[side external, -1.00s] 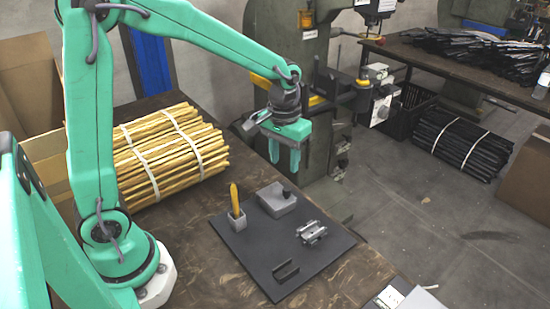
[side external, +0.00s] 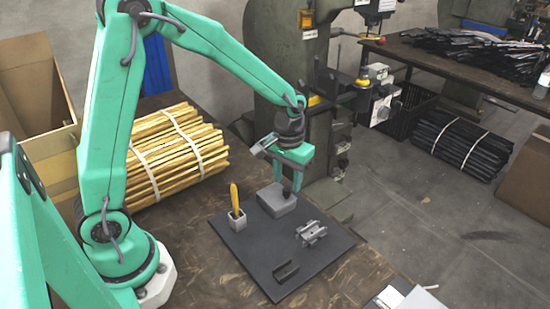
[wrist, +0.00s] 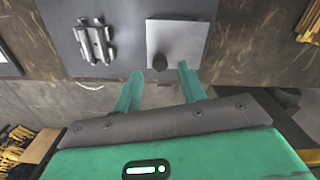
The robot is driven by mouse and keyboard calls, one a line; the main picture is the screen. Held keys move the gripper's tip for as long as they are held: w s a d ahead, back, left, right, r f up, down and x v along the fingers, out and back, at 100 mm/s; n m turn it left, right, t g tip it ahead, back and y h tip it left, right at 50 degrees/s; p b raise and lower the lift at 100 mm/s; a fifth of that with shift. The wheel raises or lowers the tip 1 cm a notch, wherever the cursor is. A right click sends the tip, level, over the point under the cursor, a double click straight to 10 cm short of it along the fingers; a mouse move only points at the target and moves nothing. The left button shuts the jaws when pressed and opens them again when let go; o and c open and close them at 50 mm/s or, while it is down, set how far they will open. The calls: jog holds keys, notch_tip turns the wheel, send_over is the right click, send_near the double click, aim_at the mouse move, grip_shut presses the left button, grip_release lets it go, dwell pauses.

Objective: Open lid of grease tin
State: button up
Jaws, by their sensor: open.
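The grease tin (side external: 272,204) is a grey box with a flat lid and a dark round knob (side external: 286,190) near one edge. It sits on the dark mat, and its lid looks closed. In the wrist view the tin (wrist: 180,32) is at the top centre, with the knob (wrist: 160,62) at its lower edge. My gripper (side external: 288,188) is open and empty, with its fingers pointing down above the knob side of the tin. In the wrist view my gripper's fingertips (wrist: 160,73) lie on either side of the knob in the picture. I cannot tell the exact height between them.
The dark mat (side external: 255,262) also holds a yellow-handled tool in a small grey cup (side external: 237,220), a metal fixture (side external: 311,232) and a dark U-shaped channel (side external: 286,271). A bundle of yellow sticks (side external: 178,155) lies to the left. A green press (side external: 290,60) stands behind.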

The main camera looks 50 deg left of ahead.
aim_at(276, 192)
jog(key=shift+f, duration=1.4)
grip_shut()
